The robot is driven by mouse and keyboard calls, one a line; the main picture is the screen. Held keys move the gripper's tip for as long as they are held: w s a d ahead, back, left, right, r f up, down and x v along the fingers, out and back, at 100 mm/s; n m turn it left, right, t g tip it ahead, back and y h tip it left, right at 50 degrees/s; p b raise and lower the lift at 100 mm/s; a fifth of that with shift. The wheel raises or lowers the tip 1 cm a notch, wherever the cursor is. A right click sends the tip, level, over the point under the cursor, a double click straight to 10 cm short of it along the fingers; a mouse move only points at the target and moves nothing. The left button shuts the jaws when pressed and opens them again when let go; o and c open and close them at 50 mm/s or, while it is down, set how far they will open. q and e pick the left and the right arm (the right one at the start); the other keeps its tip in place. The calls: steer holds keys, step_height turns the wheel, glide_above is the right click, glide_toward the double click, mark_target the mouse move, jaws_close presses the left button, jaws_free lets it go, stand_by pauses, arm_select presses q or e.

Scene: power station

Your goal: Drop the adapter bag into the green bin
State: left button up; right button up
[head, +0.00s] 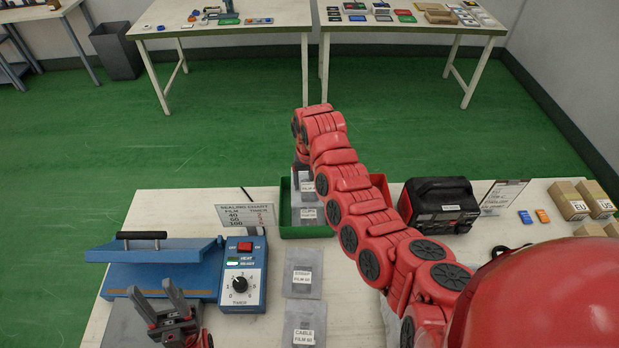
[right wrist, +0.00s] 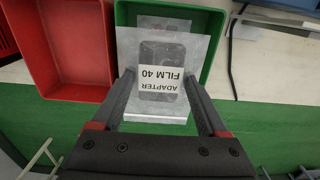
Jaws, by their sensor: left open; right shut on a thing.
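The adapter bag (right wrist: 160,82) is a clear flat bag with a grey item and a label reading "ADAPTER FILM 40". In the right wrist view my right gripper (right wrist: 159,98) is shut on it, a finger at each side. The bag is over the green bin (right wrist: 207,62); how high above it I cannot tell. The green bin also shows in the head view (head: 285,212), with a bag labelled "CLIPS" (head: 308,215) in it. My right arm hides part of the bin area there. My left gripper (head: 160,300) is open and empty near the blue sealer.
A red bin (right wrist: 65,85) stands beside the green bin. The blue sealer (head: 165,268) and its timer box (head: 242,280) are left on the table. Two film bags (head: 302,276) lie in front of the bin. A black charger (head: 440,200) stands to the right.

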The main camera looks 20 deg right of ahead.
mark_target(310, 186)
steer(key=shift+f, duration=0.45)
steer(key=o, duration=1.5)
steer(key=shift+r, duration=0.1)
steer(key=shift+r, duration=0.2)
step_height(310, 186, up, 17)
steer(key=shift+f+b, duration=0.1)
steer(key=shift+b, duration=0.5)
steer(key=shift+w, duration=0.1)
